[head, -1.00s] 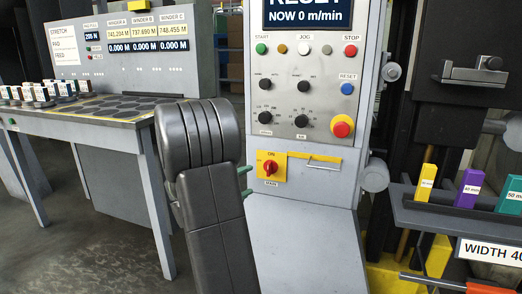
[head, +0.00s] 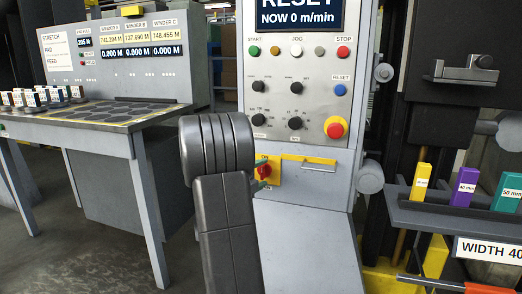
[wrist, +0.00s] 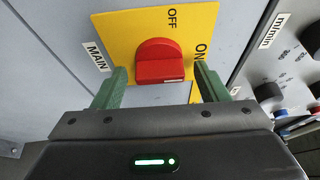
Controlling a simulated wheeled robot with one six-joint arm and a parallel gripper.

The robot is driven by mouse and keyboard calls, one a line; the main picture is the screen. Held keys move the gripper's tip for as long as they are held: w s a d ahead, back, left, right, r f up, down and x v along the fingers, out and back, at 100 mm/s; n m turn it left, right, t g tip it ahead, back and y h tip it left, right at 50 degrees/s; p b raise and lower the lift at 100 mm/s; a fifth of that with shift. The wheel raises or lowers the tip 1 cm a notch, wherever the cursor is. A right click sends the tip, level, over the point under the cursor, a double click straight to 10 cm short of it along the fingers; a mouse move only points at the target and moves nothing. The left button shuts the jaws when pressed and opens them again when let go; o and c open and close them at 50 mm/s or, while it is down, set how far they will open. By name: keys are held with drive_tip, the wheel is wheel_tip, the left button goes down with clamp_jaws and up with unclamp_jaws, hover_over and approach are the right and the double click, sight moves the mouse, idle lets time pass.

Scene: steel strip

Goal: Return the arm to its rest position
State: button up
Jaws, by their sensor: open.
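My gripper (wrist: 165,82) is open and empty in the wrist view, its two green fingers apart. The red main switch knob (wrist: 160,62) on its yellow plate (wrist: 118,30) lies ahead, between the fingers in the picture; I cannot tell the exact gap. The plate reads OFF and ON, with a MAIN label beside it. In the head view my dark grey arm (head: 222,160) stands in front of the cabinet and hides most of the gripper and part of the yellow plate. The red knob (head: 264,170) shows just right of the arm.
The grey control cabinet (head: 312,225) carries buttons, dials and a red stop knob (head: 336,127). A table (head: 125,140) with small blocks stands left. A shelf (head: 440,214) with yellow, purple and green blocks is at right. Open floor (head: 60,235) lies at lower left.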

drive_tip(key=p+v, duration=0.3)
drive_tip(key=v, duration=1.1)
drive_tip(key=w+d+n+t+y+p, duration=0.1)
drive_tip(key=w+d+n+t+p, duration=0.1)
drive_tip(key=n, duration=0.4)
drive_tip(key=w+d+n+t+p, duration=0.2)
drive_tip(key=w+d+n+p, duration=0.1)
drive_tip(key=w+d+n, duration=0.1)
drive_tip(key=w+d+n+t+y+p, duration=0.1)
drive_tip(key=w+d+n+t+p, duration=0.1)
drive_tip(key=n, duration=0.6)
drive_tip(key=shift+w+d+t+y, duration=0.2)
drive_tip(key=shift+w+d, duration=0.15)
drive_tip(key=shift+w, duration=0.25)
drive_tip(key=shift+w+d+t+y, duration=0.1)
drive_tip(key=shift+w+d+t, duration=0.1)
drive_tip(key=shift+w+d, duration=0.35)
drive_tip(key=n+p, duration=0.1)
drive_tip(key=p, duration=0.1)
drive_tip(key=n+y+p, duration=0.1)
drive_tip(key=n+p, duration=0.1)
drive_tip(key=shift+w+a+t+y, duration=0.1)
drive_tip(key=shift+a+t+y, duration=0.05)
drive_tip(key=shift+t+y, duration=0.15)
drive_tip(key=shift+n, duration=0.5)
drive_tip(key=shift+f+y+p, duration=0.15)
drive_tip(key=shift+y+p, duration=0.15)
drive_tip(key=shift+p, duration=0.1)
